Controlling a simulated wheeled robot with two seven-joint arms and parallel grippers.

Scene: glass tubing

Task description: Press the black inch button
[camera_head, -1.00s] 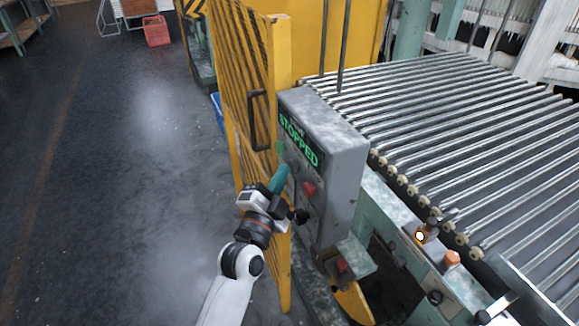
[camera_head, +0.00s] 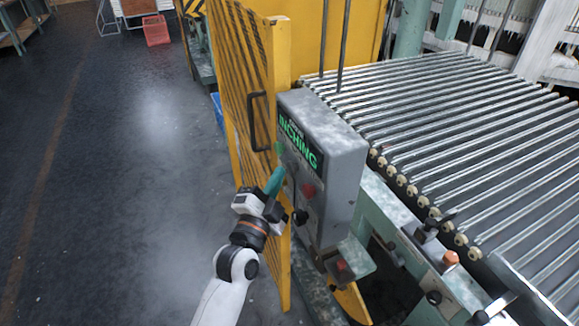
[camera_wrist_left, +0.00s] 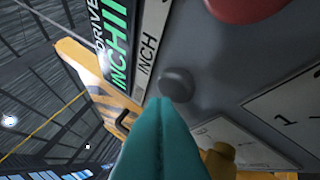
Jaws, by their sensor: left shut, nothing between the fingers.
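The black inch button (camera_wrist_left: 176,82) is a round dark knob on the grey panel in the left wrist view, beside a label reading "INCH". My left gripper (camera_wrist_left: 165,104) has its teal fingers shut with nothing between them. Their tips overlap the button's lower edge in that view and appear to be at it. In the head view, my left gripper (camera_head: 277,176) reaches the face of the grey control box (camera_head: 335,150), and I cannot make out the inch button there. The box display (camera_head: 298,143) reads "INCHING" in green. My right gripper is not in view.
A red button (camera_head: 308,190) and a black knob (camera_head: 301,216) sit lower on the box. A yellow mesh gate (camera_head: 240,90) with a black handle stands close to the left. The roller conveyor (camera_head: 460,130) lies to the right. Open floor (camera_head: 120,200) is at the left.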

